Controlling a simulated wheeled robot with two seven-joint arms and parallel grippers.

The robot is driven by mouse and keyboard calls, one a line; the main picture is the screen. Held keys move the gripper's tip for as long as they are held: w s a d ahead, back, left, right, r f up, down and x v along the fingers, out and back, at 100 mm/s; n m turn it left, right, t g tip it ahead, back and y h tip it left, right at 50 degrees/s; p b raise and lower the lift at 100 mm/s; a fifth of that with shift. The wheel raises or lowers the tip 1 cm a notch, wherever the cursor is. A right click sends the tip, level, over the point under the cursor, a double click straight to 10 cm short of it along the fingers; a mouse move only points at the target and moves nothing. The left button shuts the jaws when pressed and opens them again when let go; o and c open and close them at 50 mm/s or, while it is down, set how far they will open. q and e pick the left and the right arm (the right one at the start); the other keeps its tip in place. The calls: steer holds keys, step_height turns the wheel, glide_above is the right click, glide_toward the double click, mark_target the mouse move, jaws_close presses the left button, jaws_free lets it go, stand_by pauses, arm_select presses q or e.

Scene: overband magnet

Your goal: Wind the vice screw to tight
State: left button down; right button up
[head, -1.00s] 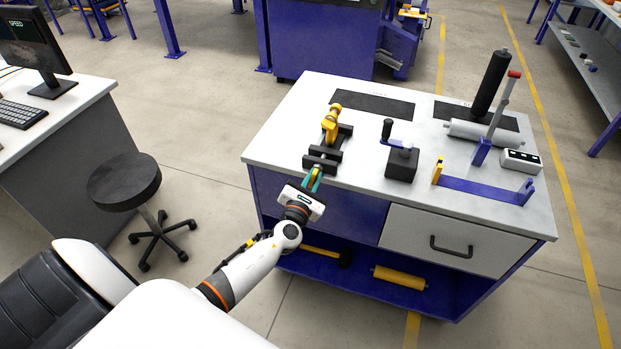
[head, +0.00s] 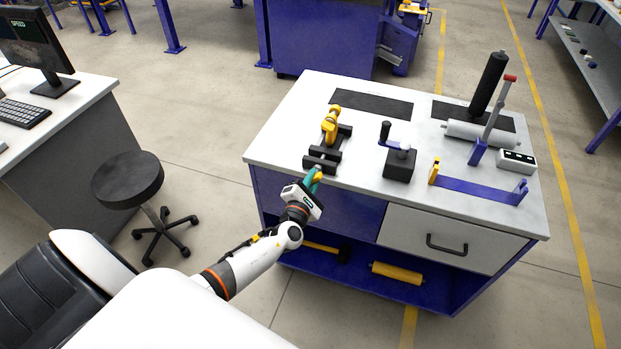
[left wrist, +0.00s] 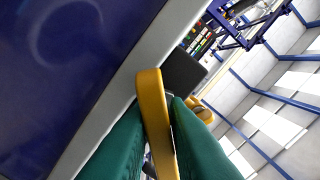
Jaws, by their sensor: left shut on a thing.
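The vice (head: 321,161) stands at the table's front left edge, with dark jaw blocks and a yellow part (head: 331,125) among them. My left gripper (head: 314,178) is at the near end of the vice, in front of the table edge. In the left wrist view its green fingers are shut on a yellow handle bar (left wrist: 152,95), which passes between them at a slant. A dark block of the vice (left wrist: 186,73) shows behind the bar. The screw itself is mostly hidden by the gripper. My right gripper is not in view.
Right of the vice on the white tabletop (head: 280,127) stand a black crank block (head: 399,165), a blue bracket (head: 478,190), a lever (head: 492,122) and a white button box (head: 516,161). A stool (head: 128,178) stands on the floor at left.

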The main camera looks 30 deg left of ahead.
arm_select(q)
steer(key=shift+m, duration=0.3)
steer(key=shift+r+m+p, duration=0.2)
steer(key=shift+m+p, duration=0.3)
steer(key=shift+m, duration=0.1)
steer(key=shift+m+p, duration=0.55)
steer(key=shift+m, duration=0.35)
steer(key=shift+f+m+p, duration=0.15)
steer(key=shift+m+p, duration=0.2)
steer(key=shift+m, duration=0.55)
